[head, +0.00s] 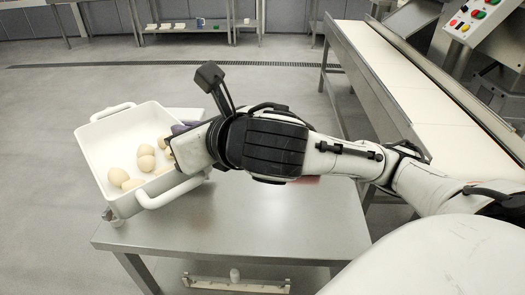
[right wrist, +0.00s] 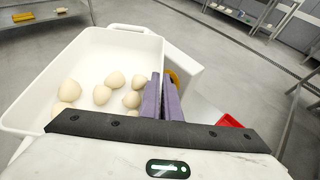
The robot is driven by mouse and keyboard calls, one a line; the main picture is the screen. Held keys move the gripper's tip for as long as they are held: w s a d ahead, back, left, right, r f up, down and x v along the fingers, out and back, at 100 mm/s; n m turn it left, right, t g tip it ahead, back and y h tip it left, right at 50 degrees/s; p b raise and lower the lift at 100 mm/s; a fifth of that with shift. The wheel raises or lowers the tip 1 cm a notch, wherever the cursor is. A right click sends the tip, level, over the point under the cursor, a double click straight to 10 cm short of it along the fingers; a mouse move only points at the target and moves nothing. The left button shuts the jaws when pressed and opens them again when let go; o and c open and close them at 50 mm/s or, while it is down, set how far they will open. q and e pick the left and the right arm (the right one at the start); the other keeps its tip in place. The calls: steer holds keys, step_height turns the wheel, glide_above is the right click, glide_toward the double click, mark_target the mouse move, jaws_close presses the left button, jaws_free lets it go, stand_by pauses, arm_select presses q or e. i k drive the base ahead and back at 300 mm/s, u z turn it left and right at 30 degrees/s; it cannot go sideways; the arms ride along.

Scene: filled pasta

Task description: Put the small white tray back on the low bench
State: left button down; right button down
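The white tray (head: 110,150) has a handle at each end and holds several pale round pieces (head: 146,163). In the head view it is at the left end of the steel bench (head: 270,225), looks tilted and sticks out past the bench's edge. I cannot tell whether it touches the bench. My right gripper (head: 170,148) is at the tray's right side. In the right wrist view its purple fingers (right wrist: 162,98) are close together at the right wall of the tray (right wrist: 70,62) and appear to pinch it. My left gripper is not in view.
A conveyor with a pale belt (head: 410,100) runs along the right. A red object (right wrist: 230,121) lies right of the fingers in the wrist view. A small white item (head: 235,275) is on a low ledge under the bench. The bench top's middle is clear.

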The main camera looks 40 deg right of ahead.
mark_target(290, 214)
steer(key=k, duration=0.3)
steer(key=z, duration=1.05)
steer(key=i, duration=0.5)
steer(key=u, duration=0.05)
